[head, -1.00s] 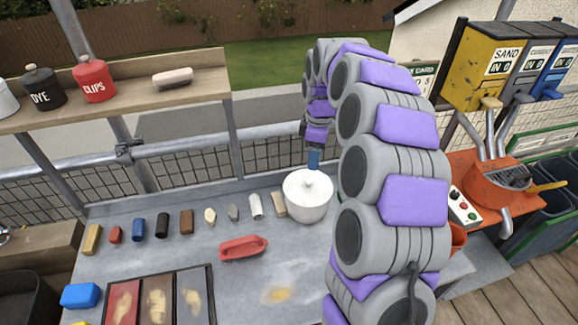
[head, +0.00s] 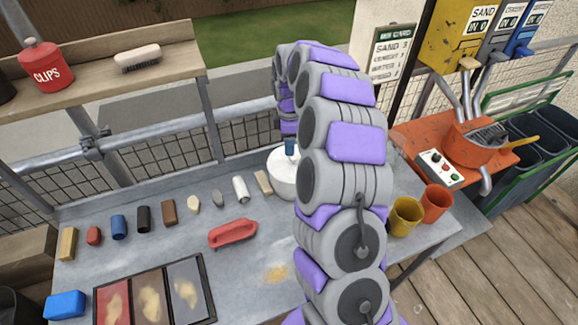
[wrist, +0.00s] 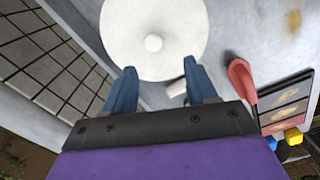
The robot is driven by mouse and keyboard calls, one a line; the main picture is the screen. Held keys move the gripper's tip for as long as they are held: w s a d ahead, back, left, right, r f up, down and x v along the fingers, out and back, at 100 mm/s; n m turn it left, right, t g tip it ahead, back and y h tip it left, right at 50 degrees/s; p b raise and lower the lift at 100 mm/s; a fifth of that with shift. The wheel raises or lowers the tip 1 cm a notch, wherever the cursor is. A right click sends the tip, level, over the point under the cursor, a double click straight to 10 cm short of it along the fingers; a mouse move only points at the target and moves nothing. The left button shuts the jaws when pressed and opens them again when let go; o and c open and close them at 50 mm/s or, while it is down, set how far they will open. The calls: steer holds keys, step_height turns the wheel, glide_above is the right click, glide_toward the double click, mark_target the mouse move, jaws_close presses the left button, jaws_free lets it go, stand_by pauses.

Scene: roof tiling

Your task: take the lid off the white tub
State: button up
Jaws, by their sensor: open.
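The white tub (head: 283,186) stands on the grey table near its back edge, partly hidden behind my arm in the head view. Its round white lid (wrist: 181,33) with a small central knob (wrist: 153,43) fills the top of the wrist view, and the lid sits on the tub. My gripper (wrist: 160,80) is open and empty, its two blue fingers apart and pointing toward the lid. The knob lies beyond the fingertips, roughly midway between them. In the head view the blue fingertip (head: 291,147) shows just above the tub; its exact height over the lid is unclear.
A red float (head: 232,233) and a row of small coloured blocks lie left of the tub. A tray with three panels (head: 205,262) is at the front left. Yellow (head: 404,217) and orange (head: 436,204) cups stand right of my arm. A mesh fence runs behind the table.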

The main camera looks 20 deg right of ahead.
mark_target(293, 160)
steer(key=d+f, duration=0.2)
steer(key=f, duration=0.1)
steer(key=shift+d+f+b, duration=0.15)
steer(key=shift+d+b, duration=0.1)
steer(key=shift+b, duration=0.15)
steer(key=f, duration=0.1)
steer(key=a+f+b, duration=0.1)
steer(key=f, duration=0.1)
steer(key=shift+w+f, duration=0.15)
steer(key=shift+f, duration=0.05)
steer(key=shift+a, duration=0.5)
steer(key=shift+d, duration=0.75)
steer(key=c, duration=0.5)
steer(key=shift+c, duration=1.3)
steer(key=shift+a, duration=0.55)
jaws_close()
